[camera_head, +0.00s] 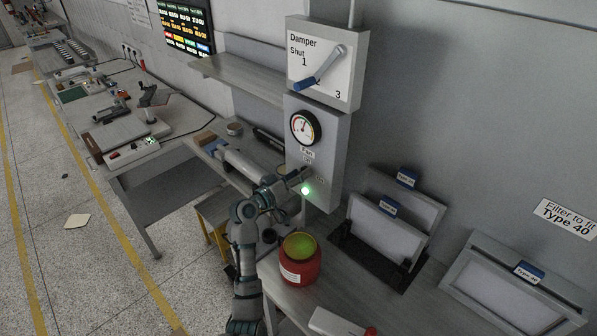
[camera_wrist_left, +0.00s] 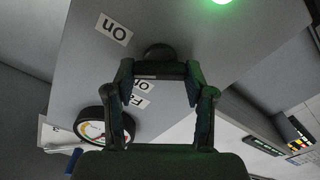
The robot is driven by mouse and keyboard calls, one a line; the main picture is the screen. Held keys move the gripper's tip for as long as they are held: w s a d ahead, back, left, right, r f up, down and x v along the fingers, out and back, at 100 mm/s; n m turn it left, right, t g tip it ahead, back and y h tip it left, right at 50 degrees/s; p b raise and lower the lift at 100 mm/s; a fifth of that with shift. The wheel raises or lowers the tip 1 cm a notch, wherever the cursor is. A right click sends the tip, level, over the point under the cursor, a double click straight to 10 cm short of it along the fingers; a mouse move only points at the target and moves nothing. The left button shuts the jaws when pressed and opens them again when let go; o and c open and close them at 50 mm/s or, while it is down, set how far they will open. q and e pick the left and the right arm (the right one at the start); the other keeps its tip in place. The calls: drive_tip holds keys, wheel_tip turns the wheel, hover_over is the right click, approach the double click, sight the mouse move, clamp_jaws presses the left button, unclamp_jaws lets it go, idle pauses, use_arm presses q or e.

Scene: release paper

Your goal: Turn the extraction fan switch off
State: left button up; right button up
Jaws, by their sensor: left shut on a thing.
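The extraction fan box (camera_head: 330,150) is a grey wall unit with a round gauge and a "Fan" label (camera_head: 307,153). A green lamp (camera_head: 305,191) glows on its face, and the lamp also shows at the top of the left wrist view (camera_wrist_left: 221,2). My left gripper (camera_head: 298,177) reaches the box just below the label and hides most of the switch. In the left wrist view its fingers (camera_wrist_left: 160,72) are shut on the dark fan switch (camera_wrist_left: 158,52). The "On" label (camera_wrist_left: 114,28) is clear there; another label is partly covered by a finger.
A damper panel (camera_head: 342,75) with a blue-tipped lever is above the box. A red jar (camera_head: 300,268) stands on the bench below my arm. Framed filters (camera_head: 385,235) stand to the right. A shelf (camera_head: 240,76) juts out at the upper left.

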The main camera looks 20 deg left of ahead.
use_arm(q)
drive_tip(key=n+p, duration=0.1)
drive_tip(key=n, duration=0.2)
drive_tip(key=n+p, duration=0.2)
drive_tip(key=n, duration=0.2)
drive_tip(key=f+n+p, duration=0.1)
drive_tip(key=n+p, duration=0.1)
drive_tip(key=n, duration=0.2)
drive_tip(key=shift+n, duration=0.3)
idle(0.4)
drive_tip(key=o, duration=1.1)
drive_tip(key=shift+c, duration=0.2)
drive_tip(key=shift+o, duration=0.5)
drive_tip(key=shift+w+a, duration=0.1)
drive_tip(key=shift+w, duration=0.05)
drive_tip(key=v, duration=1.2)
drive_tip(key=shift+a, duration=0.2)
